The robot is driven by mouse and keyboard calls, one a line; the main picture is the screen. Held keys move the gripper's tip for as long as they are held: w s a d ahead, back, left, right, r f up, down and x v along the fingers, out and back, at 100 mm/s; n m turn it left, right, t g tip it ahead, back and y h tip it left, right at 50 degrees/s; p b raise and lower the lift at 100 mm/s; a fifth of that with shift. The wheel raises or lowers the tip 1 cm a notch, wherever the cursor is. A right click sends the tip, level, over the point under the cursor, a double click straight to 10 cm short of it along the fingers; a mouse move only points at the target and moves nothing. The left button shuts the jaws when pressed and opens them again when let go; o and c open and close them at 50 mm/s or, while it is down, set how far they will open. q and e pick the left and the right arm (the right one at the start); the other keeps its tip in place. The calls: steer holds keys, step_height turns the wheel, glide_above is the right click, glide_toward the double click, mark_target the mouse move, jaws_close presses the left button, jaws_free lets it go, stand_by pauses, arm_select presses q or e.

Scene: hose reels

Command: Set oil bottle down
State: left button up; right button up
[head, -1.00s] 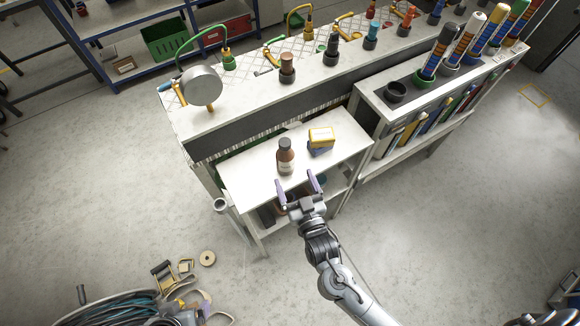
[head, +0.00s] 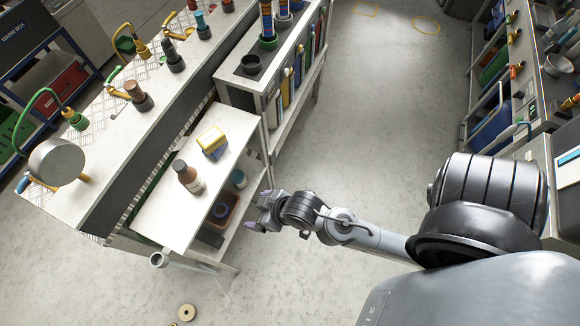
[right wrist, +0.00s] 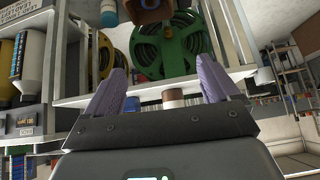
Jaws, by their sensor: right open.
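The brown oil bottle (head: 188,177) with a dark cap and pale label stands upright on the white top of the small shelf cart (head: 168,220) in the head view. My right gripper (head: 257,210) is to the right of the cart, apart from the bottle, open and empty. In the right wrist view its two purple fingers (right wrist: 165,95) are spread with nothing held between them. My left gripper does not show in either current view.
A yellow and blue box (head: 212,142) lies on the cart top beyond the bottle. Containers stand on the cart's lower shelf. A green reel (right wrist: 168,45) shows in the right wrist view. The grey floor (head: 380,110) right of the racks is clear.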

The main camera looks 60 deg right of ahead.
steer(key=s+d+g, duration=0.1)
steer(key=s, duration=0.1)
steer(key=s+d+r+g, duration=0.1)
steer(key=s, duration=0.2)
steer(key=s+d+g+h, duration=0.1)
steer(key=s+g, duration=0.1)
steer(key=shift+s+d+r+n, duration=0.15)
steer(key=shift+s+n, duration=0.25)
steer(key=c, duration=0.5)
steer(key=shift+o, duration=0.2)
steer(key=shift+w, duration=0.1)
